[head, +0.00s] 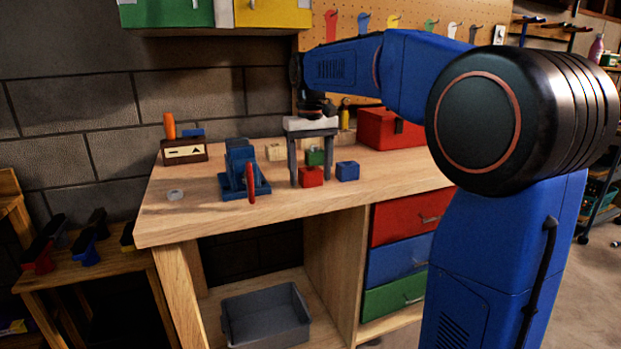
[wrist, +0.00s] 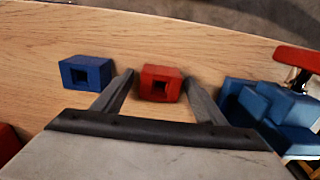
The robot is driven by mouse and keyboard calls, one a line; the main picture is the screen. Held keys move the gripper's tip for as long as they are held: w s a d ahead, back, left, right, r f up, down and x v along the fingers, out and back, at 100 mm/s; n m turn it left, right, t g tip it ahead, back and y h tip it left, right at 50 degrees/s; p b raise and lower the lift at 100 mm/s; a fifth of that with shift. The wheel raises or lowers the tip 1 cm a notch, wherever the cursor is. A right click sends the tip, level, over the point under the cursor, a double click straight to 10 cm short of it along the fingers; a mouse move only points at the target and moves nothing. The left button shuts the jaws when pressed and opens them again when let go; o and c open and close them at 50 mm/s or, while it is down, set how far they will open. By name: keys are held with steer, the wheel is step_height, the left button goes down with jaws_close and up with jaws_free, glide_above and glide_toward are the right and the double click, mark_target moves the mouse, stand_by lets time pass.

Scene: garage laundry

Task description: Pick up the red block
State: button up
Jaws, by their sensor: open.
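The red block (head: 311,177) sits on the wooden workbench, near its front edge. In the wrist view the red block (wrist: 160,83) lies between and just beyond the two spread fingers, with a dark square opening in its side. My gripper (head: 311,158) points down over the block, open. In the wrist view my gripper (wrist: 161,92) has a finger on each side of the block, apart from it, with nothing held. Whether the fingertips reach down to block height is hard to tell.
A blue block (head: 347,171) stands close right of the red one. A green block (head: 315,157) and a wooden block (head: 275,152) are behind. A blue vise (head: 243,172) with a red handle stands left. A red toolbox (head: 388,128) is at the back right. The workbench front (head: 215,222) is clear.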

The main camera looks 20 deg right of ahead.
steer(key=shift+c, duration=0.3)
steer(key=c, duration=1.1)
steer(key=shift+r, duration=0.15)
